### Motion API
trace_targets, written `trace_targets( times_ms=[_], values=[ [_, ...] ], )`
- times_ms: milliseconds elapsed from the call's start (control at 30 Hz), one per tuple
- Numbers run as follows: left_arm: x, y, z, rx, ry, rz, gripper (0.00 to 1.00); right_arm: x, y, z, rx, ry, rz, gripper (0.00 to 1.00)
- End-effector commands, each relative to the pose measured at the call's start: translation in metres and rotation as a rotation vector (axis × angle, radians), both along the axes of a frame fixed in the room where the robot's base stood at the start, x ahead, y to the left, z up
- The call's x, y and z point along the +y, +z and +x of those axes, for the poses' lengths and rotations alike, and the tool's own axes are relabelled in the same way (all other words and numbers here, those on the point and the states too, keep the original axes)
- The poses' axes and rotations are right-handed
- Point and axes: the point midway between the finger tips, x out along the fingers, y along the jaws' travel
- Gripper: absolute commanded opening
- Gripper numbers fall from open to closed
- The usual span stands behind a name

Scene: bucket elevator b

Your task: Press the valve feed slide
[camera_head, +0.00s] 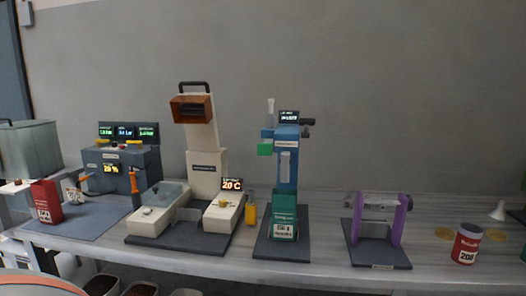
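No part that I can surely name as the valve feed slide stands out. A tall blue and teal device (286,180) stands on a dark base near the middle of the bench. A green block (264,149) sticks out from its upper left side, and a small lit display (289,117) is on top. Left of it is a beige device (206,170) with a brown hood, a clear-lidded tray and a display reading about 20 °C. Neither of my grippers is in view.
The grey bench (330,272) runs across the view. A purple stand (397,222) with a clear cylinder and a red can (467,244) are on the right. A red container (46,202) and a dark blue box with displays (120,165) are on the left. Bins sit below.

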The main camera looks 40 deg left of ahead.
Motion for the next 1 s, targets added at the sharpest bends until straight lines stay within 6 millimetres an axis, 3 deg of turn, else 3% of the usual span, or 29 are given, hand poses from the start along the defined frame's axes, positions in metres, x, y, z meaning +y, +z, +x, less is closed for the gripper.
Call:
trace_targets(
  times_ms=[33,167,200,1000],
  values=[
    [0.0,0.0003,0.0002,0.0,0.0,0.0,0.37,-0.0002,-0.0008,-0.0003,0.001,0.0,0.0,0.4],
    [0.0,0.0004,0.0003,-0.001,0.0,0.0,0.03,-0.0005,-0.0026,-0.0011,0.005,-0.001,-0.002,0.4],
    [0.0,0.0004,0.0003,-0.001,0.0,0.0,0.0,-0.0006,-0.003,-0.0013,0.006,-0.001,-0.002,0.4],
    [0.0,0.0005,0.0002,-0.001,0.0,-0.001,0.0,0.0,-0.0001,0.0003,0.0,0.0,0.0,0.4]
  ],
)
